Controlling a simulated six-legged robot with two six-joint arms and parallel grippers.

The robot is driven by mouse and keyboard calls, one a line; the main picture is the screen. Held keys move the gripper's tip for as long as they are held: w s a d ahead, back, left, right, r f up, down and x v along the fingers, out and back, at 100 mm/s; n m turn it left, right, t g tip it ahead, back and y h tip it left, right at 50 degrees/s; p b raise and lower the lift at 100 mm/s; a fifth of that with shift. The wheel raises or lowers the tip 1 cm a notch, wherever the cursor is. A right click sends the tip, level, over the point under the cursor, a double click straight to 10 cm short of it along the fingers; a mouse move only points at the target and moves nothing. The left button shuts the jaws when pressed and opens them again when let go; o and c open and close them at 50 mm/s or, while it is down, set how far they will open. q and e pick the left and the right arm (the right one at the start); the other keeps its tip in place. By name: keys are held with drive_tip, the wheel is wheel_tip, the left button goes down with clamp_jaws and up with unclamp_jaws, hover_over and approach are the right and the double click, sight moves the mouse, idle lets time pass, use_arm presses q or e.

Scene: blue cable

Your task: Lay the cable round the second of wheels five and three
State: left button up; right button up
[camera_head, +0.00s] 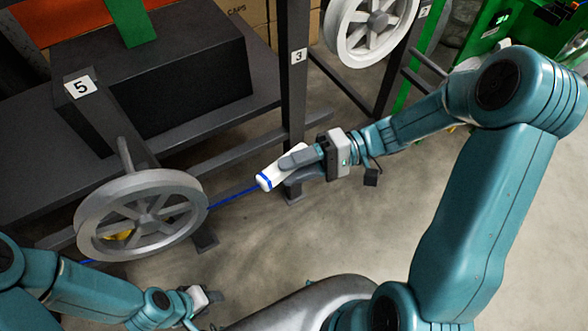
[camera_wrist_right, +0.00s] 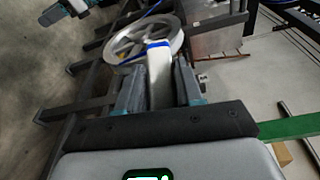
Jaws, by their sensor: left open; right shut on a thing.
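The grey spoked wheel five (camera_head: 140,214) hangs below the label 5 in the head view. A white wheel (camera_head: 370,28) is at the top, right of the post labelled 3. My right gripper (camera_head: 294,168) is shut on a white, blue-banded cable end (camera_head: 268,180), between the wheels. The blue cable (camera_head: 233,198) runs taut from there to wheel five's right rim and shows again at its lower left. Its path around that wheel is partly hidden. The white end (camera_wrist_right: 159,62) is between the fingers in the right wrist view. My left gripper (camera_head: 208,300) is open, below wheel five.
The dark post (camera_head: 294,90) with label 3 stands just behind my right gripper. A dark bench (camera_head: 150,85) with a black block lies behind wheel five. Green frame parts (camera_head: 490,50) are at the upper right. The floor (camera_head: 330,235) in front is clear.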

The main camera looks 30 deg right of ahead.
wheel_tip(320, 180, up, 36)
drive_tip(key=d+p, duration=0.1)
drive_tip(key=p, duration=1.2)
drive_tip(key=shift+d+f, duration=0.15)
drive_tip(key=shift+d, duration=0.05)
drive_tip(key=shift+w, duration=0.1)
drive_tip(key=d, duration=0.3)
drive_tip(key=shift+w+d, duration=0.1)
drive_tip(key=shift+d, duration=0.25)
drive_tip(key=shift+a+f, duration=0.1)
